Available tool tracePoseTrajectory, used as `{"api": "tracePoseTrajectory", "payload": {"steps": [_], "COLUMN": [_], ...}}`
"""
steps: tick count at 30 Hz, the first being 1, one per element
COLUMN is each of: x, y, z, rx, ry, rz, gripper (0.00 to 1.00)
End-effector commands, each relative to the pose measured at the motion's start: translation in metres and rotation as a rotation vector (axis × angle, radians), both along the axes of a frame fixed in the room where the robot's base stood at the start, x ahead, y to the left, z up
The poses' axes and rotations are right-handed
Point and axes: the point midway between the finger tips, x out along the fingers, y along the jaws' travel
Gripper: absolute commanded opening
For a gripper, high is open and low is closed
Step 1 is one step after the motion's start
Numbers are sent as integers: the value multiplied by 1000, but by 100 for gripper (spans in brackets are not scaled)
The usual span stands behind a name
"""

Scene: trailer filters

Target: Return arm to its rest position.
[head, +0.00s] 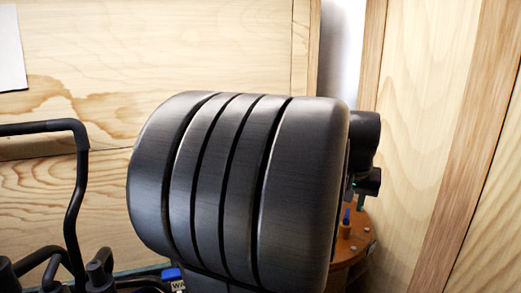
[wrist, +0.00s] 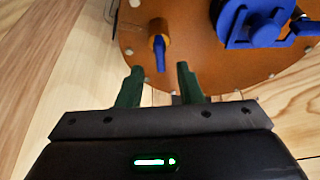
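The fingers point toward a small blue valve handle (wrist: 159,55) on an orange round lid (wrist: 190,55). In the head view my own large grey arm link fills the middle and hides most of the gripper and lid. Part of the orange lid (head: 352,247) and the blue handle (head: 346,217) show at its right edge.
A larger blue fitting (wrist: 255,25) sits on the lid at the upper right of the wrist view. Wooden walls (head: 425,120) stand close behind and to the right. Black bent pipes (head: 77,180) stand at the left. Wooden floor (wrist: 45,70) is bare left of the lid.

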Motion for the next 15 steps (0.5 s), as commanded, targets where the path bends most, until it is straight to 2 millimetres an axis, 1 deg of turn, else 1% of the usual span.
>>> {"api": "tracePoseTrajectory", "payload": {"steps": [1, 6, 11, 15], "x": [3, 11, 14, 14], "y": [-1, -4, -6, -6], "z": [-9, -29, -39, -38], "rx": [1, 1, 1, 0], "ry": [4, 3, 1, 0], "rz": [0, 0, -1, -9], "gripper": [33, 33, 33, 33]}}
